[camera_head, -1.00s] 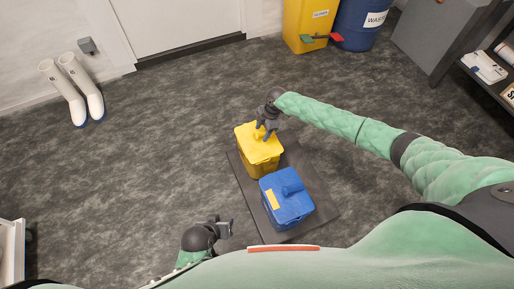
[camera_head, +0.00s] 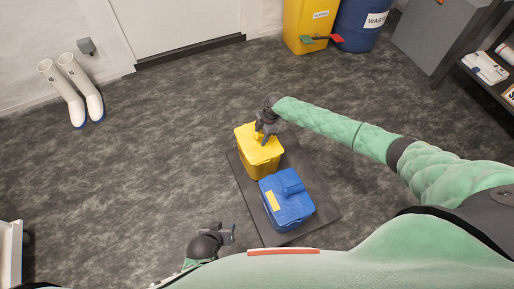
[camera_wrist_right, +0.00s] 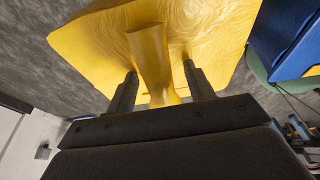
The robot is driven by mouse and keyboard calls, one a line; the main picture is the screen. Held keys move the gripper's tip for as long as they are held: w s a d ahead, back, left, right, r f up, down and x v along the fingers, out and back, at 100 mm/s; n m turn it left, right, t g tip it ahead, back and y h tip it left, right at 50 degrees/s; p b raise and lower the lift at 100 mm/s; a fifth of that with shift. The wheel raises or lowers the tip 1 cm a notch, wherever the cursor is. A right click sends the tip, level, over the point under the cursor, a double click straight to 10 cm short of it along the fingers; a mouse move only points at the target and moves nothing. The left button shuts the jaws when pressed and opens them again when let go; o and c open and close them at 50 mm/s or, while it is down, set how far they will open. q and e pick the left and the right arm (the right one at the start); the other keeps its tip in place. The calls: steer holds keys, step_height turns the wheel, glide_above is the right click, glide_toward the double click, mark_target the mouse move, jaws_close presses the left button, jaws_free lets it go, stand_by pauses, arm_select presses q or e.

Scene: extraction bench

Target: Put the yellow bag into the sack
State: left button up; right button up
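The yellow bag (camera_head: 257,158) is boxy, with a wrinkled top and an upright neck, and stands on the far part of a dark mat (camera_head: 310,222). My right gripper (camera_head: 265,138) is at its top. In the right wrist view, the open fingers (camera_wrist_right: 160,88) straddle the bag's yellow neck (camera_wrist_right: 152,62), with a gap showing on the right side. My left gripper (camera_head: 229,235) is low over the floor, left of the mat; its finger opening is too small to tell. I cannot make out a sack in these views.
A similar blue bag (camera_head: 286,205) stands on the mat close to the yellow one. A yellow bin (camera_head: 306,22) and a blue waste barrel (camera_head: 357,25) stand at the back. White boots (camera_head: 72,92) are far left. The floor left of the mat is clear.

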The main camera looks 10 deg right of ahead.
mark_target(260, 133)
jaws_close()
steer(key=shift+r, duration=0.1)
steer(key=shift+w+r+p, duration=0.1)
steer(key=shift+r+p, duration=1.05)
steer(key=shift+r, duration=0.35)
